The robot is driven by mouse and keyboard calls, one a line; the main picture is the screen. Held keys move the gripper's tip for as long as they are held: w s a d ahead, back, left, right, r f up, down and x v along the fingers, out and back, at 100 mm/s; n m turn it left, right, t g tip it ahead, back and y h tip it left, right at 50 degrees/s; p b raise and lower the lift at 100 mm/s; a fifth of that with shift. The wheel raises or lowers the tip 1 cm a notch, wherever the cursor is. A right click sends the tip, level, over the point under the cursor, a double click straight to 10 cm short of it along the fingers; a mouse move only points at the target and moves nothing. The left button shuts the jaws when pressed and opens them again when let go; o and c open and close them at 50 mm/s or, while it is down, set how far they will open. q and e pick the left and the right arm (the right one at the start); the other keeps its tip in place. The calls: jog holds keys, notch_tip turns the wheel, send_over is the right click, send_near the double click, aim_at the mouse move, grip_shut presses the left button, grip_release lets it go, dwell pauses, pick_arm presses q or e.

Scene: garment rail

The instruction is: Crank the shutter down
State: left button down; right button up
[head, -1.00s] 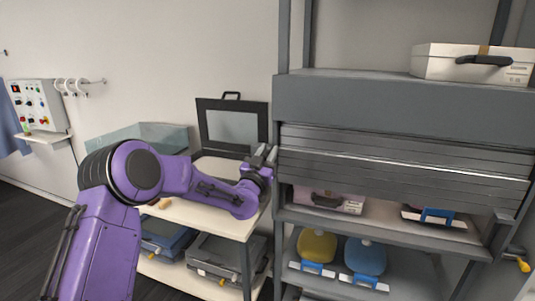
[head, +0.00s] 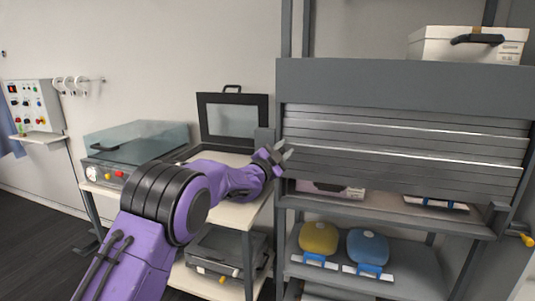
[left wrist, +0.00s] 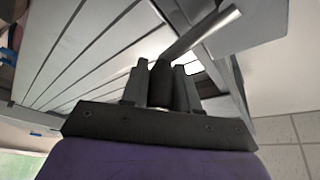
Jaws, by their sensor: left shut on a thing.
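The grey slatted shutter (head: 400,150) hangs partly lowered from its housing (head: 400,85) on the shelf rack, with an open gap below its bottom edge. Its slats (left wrist: 75,50) also fill the left of the left wrist view. My left gripper (head: 282,155) is at the left side of the rack, beside the shutter. In the left wrist view its jaws are shut on a dark cylindrical crank handle (left wrist: 160,85). A grey crank arm (left wrist: 205,32) runs up and right from there. The crank is mostly hidden in the head view. My right gripper is out of view.
Below the shutter are a pinkish box (head: 328,189), a yellow item (head: 318,237) and a blue item (head: 368,246). A white case (head: 466,45) sits on top. A side table (head: 240,215) with a clear-lidded device (head: 135,145) stands left. A yellow-knobbed handle (head: 527,240) sticks out right.

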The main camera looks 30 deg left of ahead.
pick_arm(q)
jog(key=f+m+b, duration=0.1)
jog(key=m, duration=0.1)
jog(key=f+m+g+b, duration=0.1)
jog(key=f+m, duration=0.1)
jog(key=f+m+g+h+b, duration=0.1)
jog(key=m, duration=0.1)
jog(key=shift+d+f, duration=0.25)
jog(key=f+m, duration=0.1)
jog(key=a+f+m+g+b, duration=0.1)
jog(key=m, duration=0.1)
jog(key=shift+f+g+b, duration=0.1)
jog(key=shift+g+b, duration=0.2)
jog(key=shift+s+a+f+m+g+y+b, duration=0.1)
jog(key=shift+a+f+m+g+y+b, duration=0.15)
jog(key=shift+f+m, duration=0.35)
jog(key=shift+s+a+f+m+g+y+b, duration=0.15)
jog(key=shift+a+f+m+g, duration=0.15)
jog(key=shift+m, duration=0.6)
jog(key=shift+w+a, duration=0.1)
jog(key=c, duration=0.9)
grip_release()
jog(key=shift+r, duration=0.1)
jog(key=b+v, duration=0.3)
jog(key=v, duration=0.7)
jog(key=shift+s, duration=0.3)
